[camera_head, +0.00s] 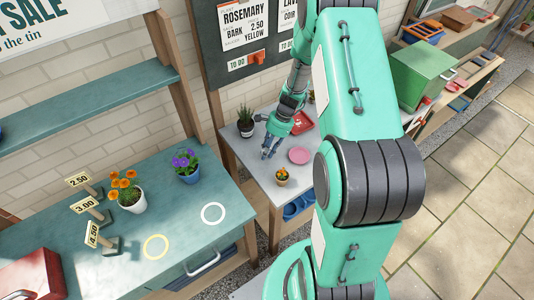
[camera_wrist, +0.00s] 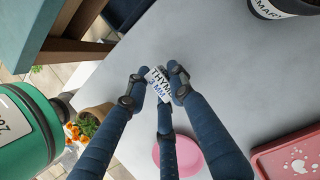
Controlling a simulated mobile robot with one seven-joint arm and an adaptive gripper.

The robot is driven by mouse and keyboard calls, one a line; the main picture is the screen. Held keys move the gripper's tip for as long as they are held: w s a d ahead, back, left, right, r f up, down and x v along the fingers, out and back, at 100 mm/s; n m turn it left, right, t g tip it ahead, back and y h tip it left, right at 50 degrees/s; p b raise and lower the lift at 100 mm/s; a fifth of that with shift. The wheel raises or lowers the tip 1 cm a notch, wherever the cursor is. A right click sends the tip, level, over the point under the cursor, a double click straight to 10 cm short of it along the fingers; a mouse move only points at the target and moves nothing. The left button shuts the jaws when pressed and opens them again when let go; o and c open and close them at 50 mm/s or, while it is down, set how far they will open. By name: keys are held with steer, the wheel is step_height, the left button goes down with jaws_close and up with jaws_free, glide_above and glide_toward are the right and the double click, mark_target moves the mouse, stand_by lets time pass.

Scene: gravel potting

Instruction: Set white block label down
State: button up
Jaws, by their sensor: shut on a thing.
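My gripper (camera_head: 269,146) is over the grey table (camera_head: 235,146) in the head view, with its fingers pointing down. In the wrist view my gripper (camera_wrist: 155,86) has its fingers closed around a small white block label (camera_wrist: 159,84) with dark lettering that seems to read "THYM" and "3 MM". The label is partly covered by the fingertips. The grey tabletop (camera_wrist: 215,60) lies beneath it; I cannot tell whether the label touches it. I cannot make the label out in the head view.
A dark rosemary pot (camera_head: 246,129) stands behind my gripper. A pink saucer (camera_head: 299,156), a red tray (camera_head: 303,122) and a small orange-flowered pot (camera_head: 282,181) are close by. The teal bench (camera_head: 180,225) at left holds price signs and flowers.

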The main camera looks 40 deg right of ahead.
steer(key=shift+f, duration=0.25)
steer(key=shift+f, duration=0.15)
steer(key=o, duration=0.9)
steer(key=shift+c, duration=0.2)
steer(key=p+v, duration=0.2)
steer(key=v, duration=1)
